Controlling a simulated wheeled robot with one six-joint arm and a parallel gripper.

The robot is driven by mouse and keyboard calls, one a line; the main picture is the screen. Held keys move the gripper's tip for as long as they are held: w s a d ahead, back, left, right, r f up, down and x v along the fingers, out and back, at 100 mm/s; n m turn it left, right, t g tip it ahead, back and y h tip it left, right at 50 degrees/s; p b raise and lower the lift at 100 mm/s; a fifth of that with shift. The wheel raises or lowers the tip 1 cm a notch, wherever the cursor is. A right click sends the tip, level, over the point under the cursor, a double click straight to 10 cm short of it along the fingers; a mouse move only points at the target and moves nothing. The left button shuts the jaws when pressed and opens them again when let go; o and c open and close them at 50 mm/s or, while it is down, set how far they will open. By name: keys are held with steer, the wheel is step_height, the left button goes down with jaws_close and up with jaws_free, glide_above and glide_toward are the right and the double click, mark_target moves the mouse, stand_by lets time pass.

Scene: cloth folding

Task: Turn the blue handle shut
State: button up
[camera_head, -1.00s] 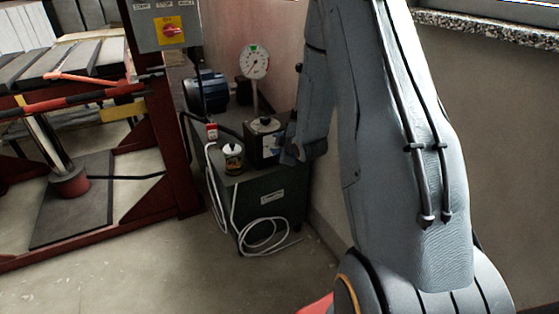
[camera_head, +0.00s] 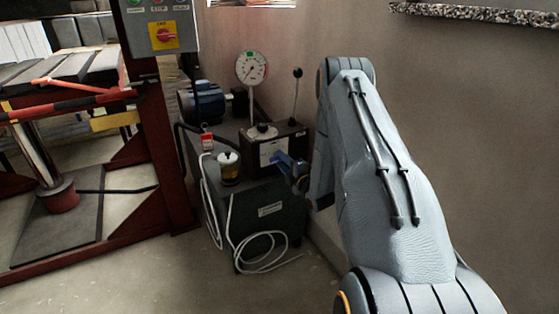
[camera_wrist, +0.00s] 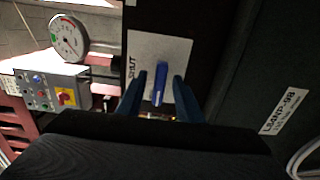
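The blue handle (camera_wrist: 159,84) stands out from a white plate (camera_wrist: 172,52) on a dark box in the wrist view. The plate is marked SHUT beside the handle, on its left. My gripper (camera_wrist: 160,77) is open, with one dark blue finger on each side of the handle and a small gap showing on both sides. In the head view my gripper (camera_head: 277,159) is at the front face of the black box (camera_head: 262,142), and its fingers hide the handle there.
A dial gauge (camera_head: 251,69) and a black-knobbed lever (camera_head: 296,93) stand up by the box. A small jar (camera_head: 229,167) sits on the dark cabinet (camera_head: 270,205). White cable (camera_head: 262,250) hangs in front. A red press frame (camera_head: 165,150) is at left, a wall at right.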

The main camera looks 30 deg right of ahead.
steer(key=shift+w, duration=1.1)
jaws_close()
